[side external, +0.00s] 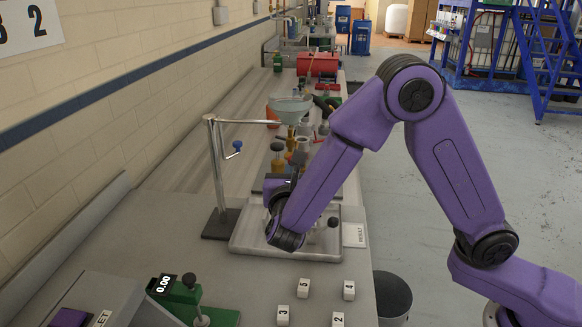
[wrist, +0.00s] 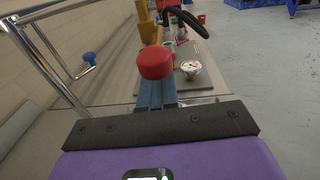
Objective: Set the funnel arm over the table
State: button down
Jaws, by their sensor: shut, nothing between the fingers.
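The funnel arm (side external: 250,121) is a thin metal rod reaching right from the top of an upright stand (side external: 217,165). The pale green-grey funnel (side external: 290,107) is at its far end. A blue knob (side external: 236,147) sits on the stand; it also shows at upper left in the wrist view (wrist: 88,57). The funnel cannot be made out in the wrist view. My gripper (wrist: 155,84) is shut and empty, right of the stand. Its tips are close to a red round knob (wrist: 155,62); I cannot tell whether they touch. In the side view my arm largely hides the fingers.
The grey table (side external: 170,262) runs along the wall, with a shallow tray (side external: 248,245) beneath my wrist. Several valves and fittings (side external: 300,150) crowd the bench beyond. Numbered white cubes (side external: 304,285) and a green device (side external: 185,300) stand in front. A dark bin (side external: 392,295) is at right.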

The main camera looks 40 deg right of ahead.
jog(key=s+d+v, duration=0.1)
jog(key=v, duration=1.1)
jog(key=s+d+f+m+g+y, duration=0.35)
jog(key=s+d+m+g, duration=0.4)
jog(key=d, duration=0.55)
jog(key=s+d+f+m+g+y, duration=0.1)
jog(key=s+m+g+y, duration=0.4)
jog(key=s, duration=0.9)
jog(key=d+m+y, duration=0.1)
jog(key=m+y, duration=0.1)
jog(key=y, duration=0.1)
jog(key=shift+s+d+f+y, duration=0.3)
jog(key=shift+d+f+y, duration=0.05)
jog(key=shift+f, duration=0.05)
jog(key=shift+m, duration=0.25)
